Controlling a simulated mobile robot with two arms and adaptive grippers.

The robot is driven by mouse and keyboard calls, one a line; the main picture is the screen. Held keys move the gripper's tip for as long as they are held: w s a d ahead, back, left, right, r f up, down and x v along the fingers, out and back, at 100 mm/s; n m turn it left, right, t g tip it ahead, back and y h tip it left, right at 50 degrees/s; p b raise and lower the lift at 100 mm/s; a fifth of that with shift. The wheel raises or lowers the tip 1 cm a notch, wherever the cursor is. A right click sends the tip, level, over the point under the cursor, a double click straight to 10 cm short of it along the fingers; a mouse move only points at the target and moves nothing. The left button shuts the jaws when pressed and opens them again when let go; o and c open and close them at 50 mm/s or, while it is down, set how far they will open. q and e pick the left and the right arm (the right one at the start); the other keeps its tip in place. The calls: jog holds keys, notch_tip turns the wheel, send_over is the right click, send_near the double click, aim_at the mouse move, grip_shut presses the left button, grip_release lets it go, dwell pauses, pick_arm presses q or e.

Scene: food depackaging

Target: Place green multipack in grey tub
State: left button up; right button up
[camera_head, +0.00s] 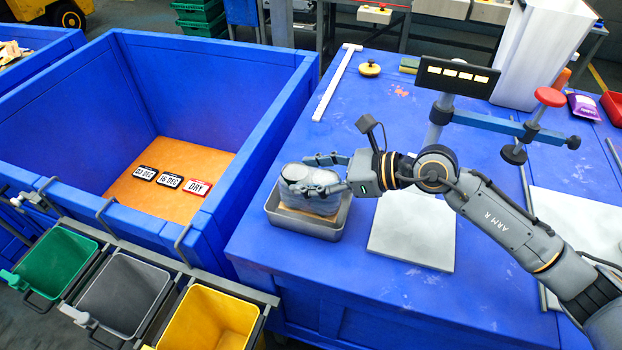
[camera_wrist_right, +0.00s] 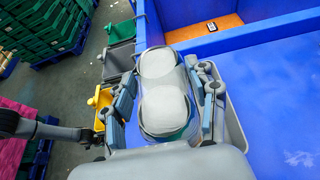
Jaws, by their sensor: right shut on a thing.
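My right gripper (camera_head: 332,175) is shut on a clear-wrapped multipack (camera_head: 307,190) of tubs at the metal tray (camera_head: 333,228). In the right wrist view the multipack (camera_wrist_right: 163,100) shows two pale round lids and a teal-green part low down, between the two fingers. Whether it touches the tray floor I cannot tell. The grey tub (camera_head: 122,296) hangs between a green tub (camera_head: 58,262) and a yellow tub (camera_head: 210,318), at the front of the blue bin; its inside looks empty.
The large blue bin (camera_head: 75,95) has tall walls and stands between the table (camera_head: 275,275) and the left side. A white board (camera_head: 415,240) lies right of the tray. A clamp stand (camera_head: 520,130) is behind my right arm.

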jog(key=w+f, duration=0.2)
jog(key=shift+w+f, duration=0.3)
notch_tip(320, 180, down, 2)
jog(key=shift+f+p, duration=0.1)
jog(key=shift+p, duration=0.8)
jog(key=shift+f, duration=0.5)
jog(key=shift+f, duration=0.1)
jog(key=o, duration=1.6)
jog(key=shift+f, duration=0.1)
